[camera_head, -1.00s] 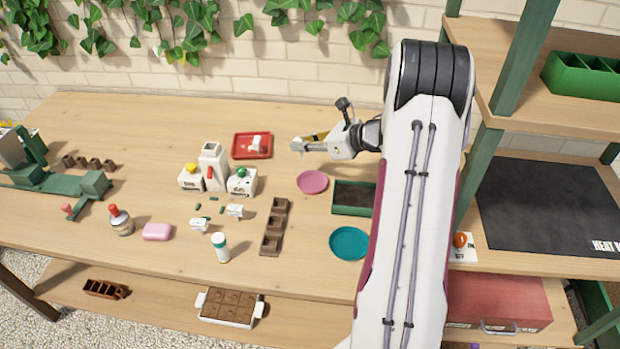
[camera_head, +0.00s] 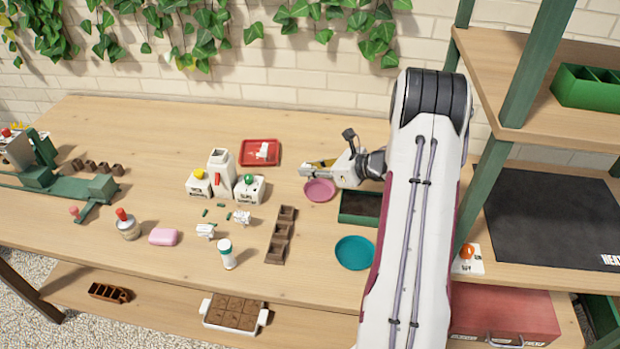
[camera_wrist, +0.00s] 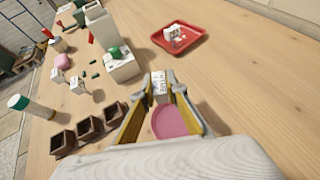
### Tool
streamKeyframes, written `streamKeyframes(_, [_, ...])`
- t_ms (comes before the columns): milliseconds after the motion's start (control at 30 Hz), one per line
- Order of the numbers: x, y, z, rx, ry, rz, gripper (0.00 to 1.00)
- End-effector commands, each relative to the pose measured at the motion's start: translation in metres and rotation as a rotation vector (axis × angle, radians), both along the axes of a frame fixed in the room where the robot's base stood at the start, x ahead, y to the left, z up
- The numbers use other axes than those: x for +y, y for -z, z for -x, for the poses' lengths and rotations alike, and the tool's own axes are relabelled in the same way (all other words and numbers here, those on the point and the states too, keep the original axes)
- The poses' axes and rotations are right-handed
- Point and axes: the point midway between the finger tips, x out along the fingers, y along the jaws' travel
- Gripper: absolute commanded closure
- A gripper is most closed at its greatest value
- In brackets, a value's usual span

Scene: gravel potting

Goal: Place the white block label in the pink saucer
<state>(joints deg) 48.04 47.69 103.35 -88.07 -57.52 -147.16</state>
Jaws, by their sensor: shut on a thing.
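My gripper (camera_head: 318,169) is shut on a white block label (camera_wrist: 160,87), which shows between the fingertips in the wrist view with dark marks on its face. In the head view the block is too small to make out clearly at the fingertips. The pink saucer (camera_head: 319,191) lies on the table just below and beside the gripper in the head view. In the wrist view the pink saucer (camera_wrist: 172,122) shows between the fingers, nearer the palm than the block, and is partly hidden by them. The block is held above the table and appears beyond the saucer's far edge.
A red tray (camera_head: 244,160) holding other white blocks stands at the back. White boxes (camera_head: 249,190) and a white carton (camera_head: 220,175) are to the left. Brown pots (camera_head: 279,236), a teal saucer (camera_head: 355,253) and a green tray (camera_head: 358,219) are nearby.

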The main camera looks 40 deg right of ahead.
Motion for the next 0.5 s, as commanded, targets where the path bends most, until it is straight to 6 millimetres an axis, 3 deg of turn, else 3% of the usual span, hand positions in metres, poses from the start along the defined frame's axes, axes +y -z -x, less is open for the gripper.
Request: streamKeyframes(500, [0.0, 0.037, 0.0, 0.001, 0.0, 0.0, 1.0])
